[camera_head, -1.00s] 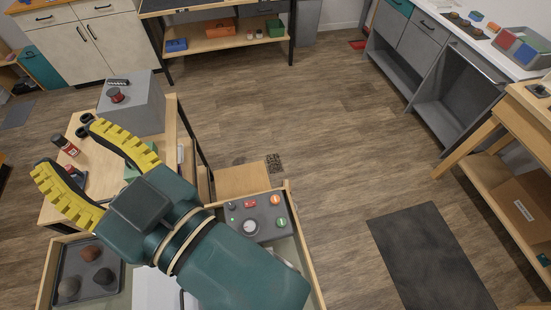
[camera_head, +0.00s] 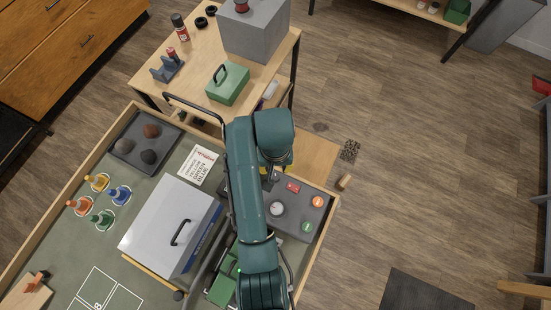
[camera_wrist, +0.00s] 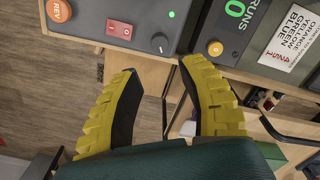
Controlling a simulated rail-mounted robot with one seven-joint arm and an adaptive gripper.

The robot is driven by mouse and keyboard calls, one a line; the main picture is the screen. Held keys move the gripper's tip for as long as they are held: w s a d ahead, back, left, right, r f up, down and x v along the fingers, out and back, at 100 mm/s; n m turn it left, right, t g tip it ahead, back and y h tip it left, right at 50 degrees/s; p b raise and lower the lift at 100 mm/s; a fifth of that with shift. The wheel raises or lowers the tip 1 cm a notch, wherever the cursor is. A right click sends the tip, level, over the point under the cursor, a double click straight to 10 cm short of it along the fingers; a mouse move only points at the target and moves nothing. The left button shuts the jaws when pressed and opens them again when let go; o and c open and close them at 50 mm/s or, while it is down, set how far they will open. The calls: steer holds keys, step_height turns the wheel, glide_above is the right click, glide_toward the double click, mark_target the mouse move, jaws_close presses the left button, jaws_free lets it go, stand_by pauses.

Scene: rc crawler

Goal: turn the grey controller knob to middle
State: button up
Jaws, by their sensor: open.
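The grey controller (camera_head: 292,222) sits in the tray-like worktop in the head view, right of my arm. My gripper (camera_wrist: 160,68) is open and empty, with yellow ribbed fingers apart. In the head view the arm mostly hides it.
A dark box with a green RUNS display (camera_wrist: 236,25) and an orange button is beside the controller in the wrist view. A silver lidded box (camera_head: 160,222), small cones (camera_head: 103,218) and a stone tray (camera_head: 122,147) stand left. A wooden side table (camera_head: 200,65) is beyond.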

mark_target(276, 177)
step_height(276, 177, down, 11)
steer(key=shift+d+r+p, duration=0.1)
steer(key=shift+r+p, duration=0.1)
steer(key=shift+p, duration=0.45)
jaws_close()
